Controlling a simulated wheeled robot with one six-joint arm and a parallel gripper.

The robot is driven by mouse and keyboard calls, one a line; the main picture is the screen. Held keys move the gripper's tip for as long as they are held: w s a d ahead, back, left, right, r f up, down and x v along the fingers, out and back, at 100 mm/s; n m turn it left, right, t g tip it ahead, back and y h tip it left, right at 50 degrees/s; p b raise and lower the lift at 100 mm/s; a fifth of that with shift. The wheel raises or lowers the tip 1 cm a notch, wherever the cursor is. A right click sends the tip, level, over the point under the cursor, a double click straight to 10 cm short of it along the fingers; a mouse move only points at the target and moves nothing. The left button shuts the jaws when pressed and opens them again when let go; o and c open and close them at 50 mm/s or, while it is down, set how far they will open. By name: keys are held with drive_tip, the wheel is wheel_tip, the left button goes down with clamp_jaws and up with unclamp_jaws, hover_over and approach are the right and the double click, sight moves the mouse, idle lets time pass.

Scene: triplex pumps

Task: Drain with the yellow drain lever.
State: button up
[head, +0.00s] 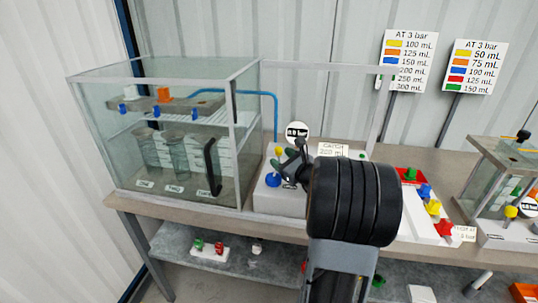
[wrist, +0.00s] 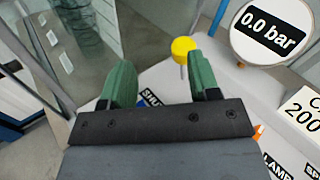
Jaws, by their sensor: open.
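The yellow drain lever, a round yellow knob on a thin stem (wrist: 183,48), stands just beyond my gripper's fingertips in the wrist view. In the head view a small yellow knob (head: 279,150) shows beside my gripper (head: 286,162). My gripper (wrist: 163,78) is open, with its two green fingers apart and nothing between them. The knob lies ahead of the gap, nearer the right finger, and appears apart from both fingers. The round gauge (wrist: 269,30) to its right reads 0.0 bar. My arm hides part of the pump panel in the head view.
A glass cabinet (head: 234,130) with a black handle and several jars stands left of the panel. A blue knob (head: 272,180) sits below the yellow one. A card (head: 333,150) stands behind my gripper. Coloured pieces and a second pump unit (head: 505,235) are at right.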

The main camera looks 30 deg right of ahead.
sight(276, 148)
drive_tip(key=d, duration=0.1)
drive_tip(key=m, duration=0.1)
drive_tip(key=w+d+f+h, duration=0.1)
drive_tip(key=shift+d+m, duration=0.3)
drive_tip(key=shift+d, duration=0.05)
drive_tip(key=shift+w+a+r+p, duration=0.1)
drive_tip(key=shift+w+p, duration=0.3)
drive_tip(key=shift+w, duration=3.05)
clamp_jaws()
